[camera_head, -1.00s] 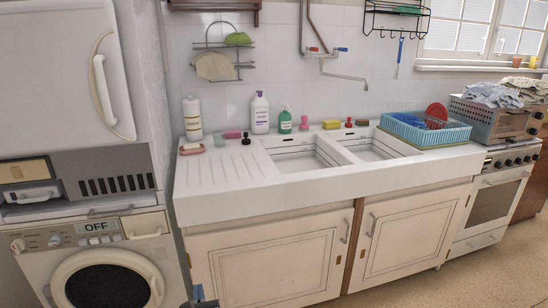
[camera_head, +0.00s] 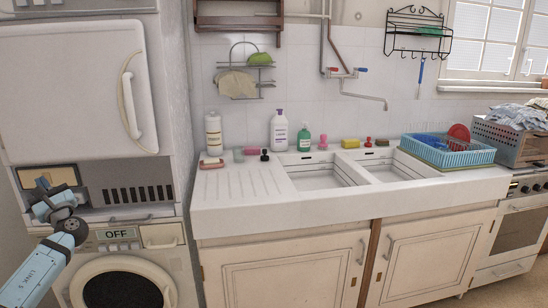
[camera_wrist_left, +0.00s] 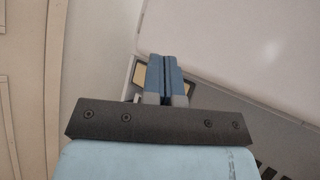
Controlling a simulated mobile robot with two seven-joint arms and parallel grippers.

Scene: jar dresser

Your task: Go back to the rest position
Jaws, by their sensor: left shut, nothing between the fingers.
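My left gripper (camera_head: 42,184) is raised at the left of the head view, in front of the stacked white appliances. Its light blue arm comes up from the lower left corner. In the left wrist view the two blue fingers (camera_wrist_left: 162,76) are pressed together with nothing between them. They point toward the panel below the upper appliance's door; I cannot tell how large the gap is. My right gripper is not in view.
The upper appliance (camera_head: 75,85) and the washing machine (camera_head: 150,262) stand close to my left arm. The white sink counter (camera_head: 240,188) holds bottles and a blue dish rack (camera_head: 447,158). A stove (camera_head: 512,235) stands at the right.

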